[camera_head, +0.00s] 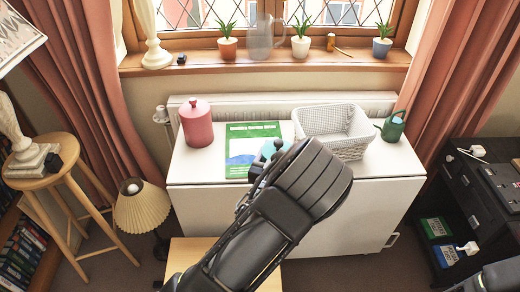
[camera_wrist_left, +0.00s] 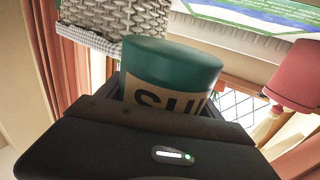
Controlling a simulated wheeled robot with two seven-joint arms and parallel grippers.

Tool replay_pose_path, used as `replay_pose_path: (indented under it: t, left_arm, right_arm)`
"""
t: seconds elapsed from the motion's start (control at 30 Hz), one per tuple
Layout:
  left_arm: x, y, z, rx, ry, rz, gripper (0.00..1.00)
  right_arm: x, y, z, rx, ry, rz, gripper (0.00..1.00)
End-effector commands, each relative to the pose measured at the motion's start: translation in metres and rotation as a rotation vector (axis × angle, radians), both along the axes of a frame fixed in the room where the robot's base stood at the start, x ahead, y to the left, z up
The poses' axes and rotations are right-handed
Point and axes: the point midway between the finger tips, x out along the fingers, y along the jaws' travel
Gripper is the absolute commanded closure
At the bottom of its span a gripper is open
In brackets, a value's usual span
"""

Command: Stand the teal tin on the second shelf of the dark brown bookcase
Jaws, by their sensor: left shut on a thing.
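The teal tin (camera_wrist_left: 172,72) has a tan label with dark letters, and it sits between the fingers of my left gripper (camera_wrist_left: 165,105) in the left wrist view. In the head view only a small teal part of the tin (camera_head: 270,149) shows past my left gripper (camera_head: 262,165), which is shut on it over the white cabinet's front part. My arm hides most of the tin there. A brown shelf unit with books (camera_head: 24,247) is cut off at the lower left; I cannot tell whether it is the dark brown bookcase. My right gripper is not in view.
The white cabinet (camera_head: 205,178) holds a pink canister (camera_head: 196,124), a green book (camera_head: 243,140), a woven basket (camera_head: 345,149) and a green watering can (camera_head: 392,127). A wooden stool (camera_head: 60,170) and lamp (camera_head: 142,205) stand left.

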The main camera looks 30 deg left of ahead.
Motion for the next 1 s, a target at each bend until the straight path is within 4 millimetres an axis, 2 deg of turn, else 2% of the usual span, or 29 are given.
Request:
replay_pose_path:
  t: [0.13, 0.27, 0.6, 1.0]
  left_arm:
    - [0.0, -0.017, 0.017, -0.006, -0.003, -0.042, 0.74]
    - [-0.001, -0.025, 0.02, -0.01, 0.006, -0.062, 0.74]
    - [-0.002, -0.05, 0.046, -0.002, -0.002, -0.124, 0.74]
    - [-0.003, -0.054, 0.047, 0.001, -0.001, -0.132, 0.74]
  right_arm:
    - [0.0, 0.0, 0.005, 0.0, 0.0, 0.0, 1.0]
    - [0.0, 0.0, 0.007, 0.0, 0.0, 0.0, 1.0]
    - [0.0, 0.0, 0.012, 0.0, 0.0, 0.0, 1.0]
    - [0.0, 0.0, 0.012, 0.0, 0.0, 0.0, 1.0]
